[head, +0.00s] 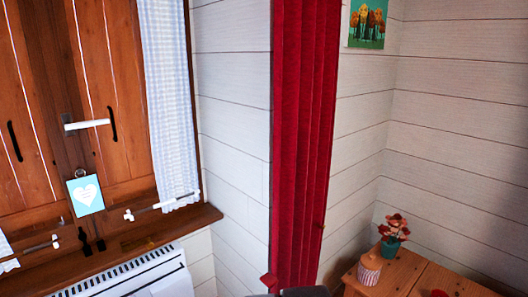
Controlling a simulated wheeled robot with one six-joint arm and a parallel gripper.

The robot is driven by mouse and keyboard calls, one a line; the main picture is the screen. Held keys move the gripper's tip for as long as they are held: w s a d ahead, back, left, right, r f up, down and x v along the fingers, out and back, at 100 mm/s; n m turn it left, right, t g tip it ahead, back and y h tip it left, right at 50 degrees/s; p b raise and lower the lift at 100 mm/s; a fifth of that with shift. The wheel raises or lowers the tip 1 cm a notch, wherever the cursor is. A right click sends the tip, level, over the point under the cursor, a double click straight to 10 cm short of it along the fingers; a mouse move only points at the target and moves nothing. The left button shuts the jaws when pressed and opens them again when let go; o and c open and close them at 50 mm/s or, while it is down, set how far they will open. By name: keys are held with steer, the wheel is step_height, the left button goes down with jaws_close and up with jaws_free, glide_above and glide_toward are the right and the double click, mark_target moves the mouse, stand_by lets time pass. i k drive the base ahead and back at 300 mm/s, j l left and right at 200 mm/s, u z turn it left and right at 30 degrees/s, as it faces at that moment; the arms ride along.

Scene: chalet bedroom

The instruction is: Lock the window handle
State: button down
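The window (112,60) fills the left of the head view, with wooden shutters behind its panes. Its white handle (88,124) sits on the brown middle frame. The handle lies nearly level, its lever pointing to the right from its base. My gripper does not show. A dark grey shape at the bottom edge may be part of my arm, but too little of it shows to tell.
A blue heart sign (86,193) hangs below the handle. A wooden sill (150,236) and a white radiator (130,275) lie underneath. A checked curtain (170,95) and a red curtain (302,140) hang to the right. A wooden cabinet (440,283) bears a flower pot (391,247).

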mark_target(68, 126)
steer(key=l+z, duration=0.1)
steer(key=l, duration=0.4)
steer(key=k+l, duration=0.25)
steer(key=j, duration=0.15)
steer(key=u, duration=1.25)
